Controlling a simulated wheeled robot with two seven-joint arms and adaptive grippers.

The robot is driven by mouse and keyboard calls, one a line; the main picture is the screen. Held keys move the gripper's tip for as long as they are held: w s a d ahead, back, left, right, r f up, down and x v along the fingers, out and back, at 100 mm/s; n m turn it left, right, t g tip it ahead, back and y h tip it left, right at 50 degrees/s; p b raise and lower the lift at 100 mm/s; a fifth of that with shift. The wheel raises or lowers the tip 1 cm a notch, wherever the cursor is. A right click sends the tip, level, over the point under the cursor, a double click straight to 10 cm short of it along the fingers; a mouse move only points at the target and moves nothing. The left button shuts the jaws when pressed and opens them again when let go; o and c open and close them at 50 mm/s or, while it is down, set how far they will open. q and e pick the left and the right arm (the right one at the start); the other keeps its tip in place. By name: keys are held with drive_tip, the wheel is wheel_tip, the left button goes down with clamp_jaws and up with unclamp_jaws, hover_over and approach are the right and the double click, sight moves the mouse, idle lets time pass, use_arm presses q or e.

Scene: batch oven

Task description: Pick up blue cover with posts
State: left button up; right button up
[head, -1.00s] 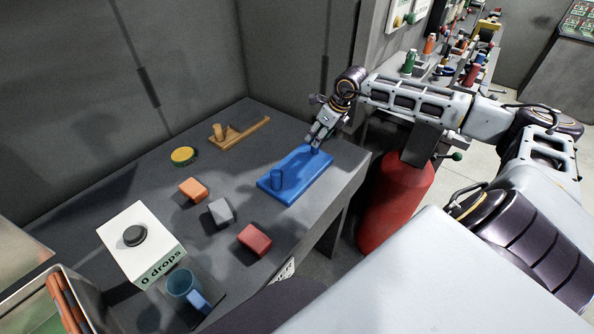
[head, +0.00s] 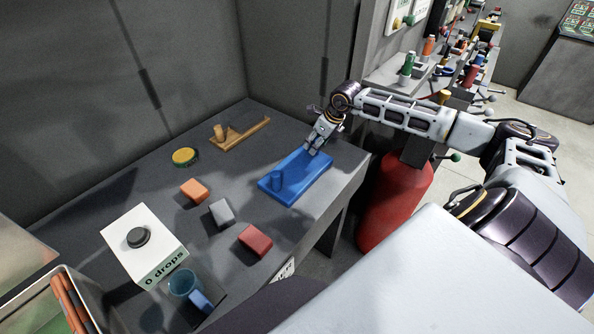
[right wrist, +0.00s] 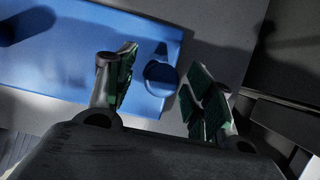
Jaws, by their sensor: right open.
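The blue cover with posts (head: 303,178) lies flat on the grey table, with one post (head: 277,180) standing near its front left end. My right gripper (head: 313,149) is over the far right end of the cover and hides the second post in the head view. In the right wrist view, the cover (right wrist: 90,50) fills the upper left, and the second post (right wrist: 160,78) stands between the open fingers of my right gripper (right wrist: 160,88), with a gap on each side. My left gripper is not in view.
Orange (head: 194,192), grey (head: 221,213) and red (head: 255,240) blocks lie left of the cover. A yellow round piece (head: 184,157) and a wooden piece with a peg (head: 240,134) lie behind. A white box (head: 145,245) and blue mug (head: 184,283) stand nearer. A red cylinder (head: 393,205) stands beside the table.

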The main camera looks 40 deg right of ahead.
drive_tip(key=shift+w+a+f, duration=0.1)
drive_tip(key=shift+w+f, duration=0.1)
drive_tip(key=shift+f, duration=0.45)
drive_tip(key=shift+r, duration=0.1)
clamp_jaws()
